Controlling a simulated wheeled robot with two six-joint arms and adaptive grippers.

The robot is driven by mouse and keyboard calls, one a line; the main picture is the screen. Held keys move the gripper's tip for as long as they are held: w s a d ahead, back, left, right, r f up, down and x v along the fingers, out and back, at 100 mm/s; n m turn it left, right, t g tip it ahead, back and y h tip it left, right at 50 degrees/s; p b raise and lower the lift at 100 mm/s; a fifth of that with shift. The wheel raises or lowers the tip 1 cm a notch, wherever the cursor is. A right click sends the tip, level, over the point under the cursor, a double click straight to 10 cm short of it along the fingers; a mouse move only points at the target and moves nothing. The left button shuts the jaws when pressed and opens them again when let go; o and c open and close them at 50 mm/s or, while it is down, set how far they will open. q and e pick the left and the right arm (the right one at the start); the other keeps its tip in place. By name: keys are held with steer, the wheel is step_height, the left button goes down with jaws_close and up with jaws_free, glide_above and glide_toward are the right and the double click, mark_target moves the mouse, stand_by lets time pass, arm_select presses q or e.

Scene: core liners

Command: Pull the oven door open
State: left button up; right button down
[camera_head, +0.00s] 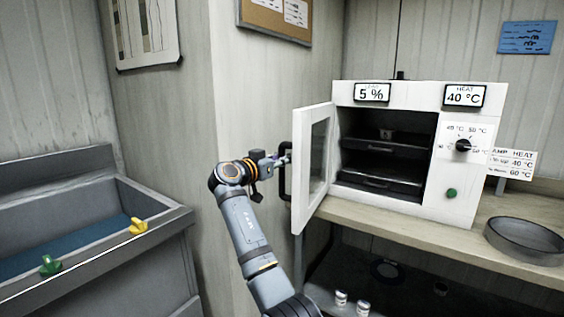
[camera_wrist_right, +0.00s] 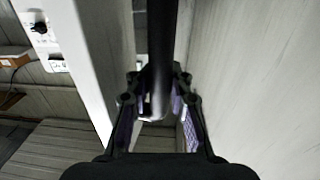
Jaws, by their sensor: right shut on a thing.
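The white oven (camera_head: 455,185) stands on the bench, and its dark inside with racks shows. Its door (camera_head: 318,160) is hinged on the left side and stands wide open, swung out toward me. The door has a window and a black handle (camera_head: 284,172) on its outer face. My right gripper (camera_head: 282,158) is at this handle, left of the door. In the right wrist view, the dark handle bar (camera_wrist_right: 161,50) runs between the two fingers of the right gripper (camera_wrist_right: 160,105), which is shut on it. The white door edge (camera_wrist_right: 75,60) is beside it. My left gripper is not in view.
A wooden bench (camera_head: 390,222) carries the oven and a round grey pan (camera_head: 525,240) at the right. A wall corner (camera_head: 250,90) is close behind the gripper.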

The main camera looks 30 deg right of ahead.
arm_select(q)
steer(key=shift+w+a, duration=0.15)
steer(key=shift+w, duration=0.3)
arm_select(e)
steer(key=shift+w+a+f, duration=0.1)
steer(key=shift+w+a, duration=0.1)
steer(key=shift+w, duration=0.15)
steer(key=c, duration=1.6)
jaws_free()
steer(key=o, duration=0.4)
steer(key=shift+a+r, duration=0.2)
steer(key=shift+d, duration=0.15)
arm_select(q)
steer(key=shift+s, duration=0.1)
arm_select(e)
steer(key=v, duration=1.2)
steer(key=shift+s, duration=0.1)
